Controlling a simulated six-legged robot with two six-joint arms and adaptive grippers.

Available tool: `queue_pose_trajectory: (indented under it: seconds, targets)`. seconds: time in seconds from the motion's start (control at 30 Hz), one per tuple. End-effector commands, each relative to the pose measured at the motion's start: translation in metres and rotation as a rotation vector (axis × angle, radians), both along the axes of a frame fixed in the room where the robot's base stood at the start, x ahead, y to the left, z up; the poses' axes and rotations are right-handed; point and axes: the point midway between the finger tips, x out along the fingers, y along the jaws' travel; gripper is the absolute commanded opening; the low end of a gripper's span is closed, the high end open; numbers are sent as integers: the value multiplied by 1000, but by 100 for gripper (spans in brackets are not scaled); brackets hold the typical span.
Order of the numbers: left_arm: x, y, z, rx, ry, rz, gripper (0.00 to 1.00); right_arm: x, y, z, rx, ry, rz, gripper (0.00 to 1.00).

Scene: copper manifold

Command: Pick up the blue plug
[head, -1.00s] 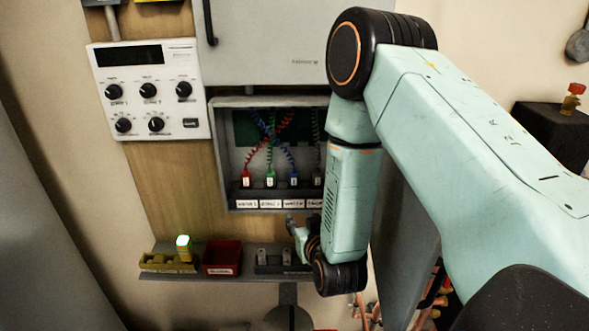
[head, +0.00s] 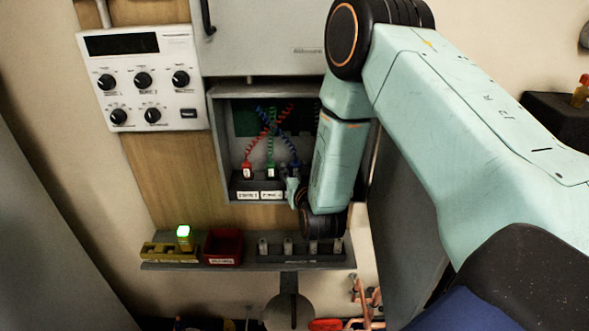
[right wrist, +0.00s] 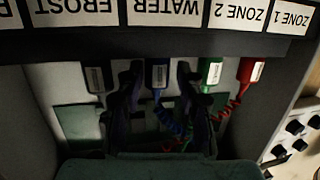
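The blue plug (right wrist: 158,75) has a white label and a blue coiled cord, and it stands in the socket row above the WATER label. In the head view the blue plug (head: 294,168) is partly hidden by my right gripper (head: 292,187), which is at the front of the panel box. In the right wrist view, which is upside down, the dark fingers of my right gripper (right wrist: 159,85) are apart, one on each side of the blue plug. I cannot tell whether either finger touches it. My left gripper is not in view.
The green plug (right wrist: 211,75) is close beside one finger, with the red plug (right wrist: 250,72) beyond it. A dark plug (right wrist: 97,78) is on the other side. A shelf (head: 255,264) below carries a red bin (head: 223,247), a yellow holder (head: 168,252) and a socket rack (head: 300,258).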

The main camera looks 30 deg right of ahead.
Motion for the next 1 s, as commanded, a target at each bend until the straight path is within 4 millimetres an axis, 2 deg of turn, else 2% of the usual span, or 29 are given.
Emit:
queue_pose_trajectory:
  seconds: [0.13,0.4,0.83,1.0]
  targets:
    - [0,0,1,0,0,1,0,12,-5,-3,-1,-1,-1,36]
    - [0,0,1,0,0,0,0,16,-6,-4,1,2,-1,36]
    - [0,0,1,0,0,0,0,15,-6,-4,1,1,1,1]
    - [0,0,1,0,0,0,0,15,-6,-3,0,1,0,0]
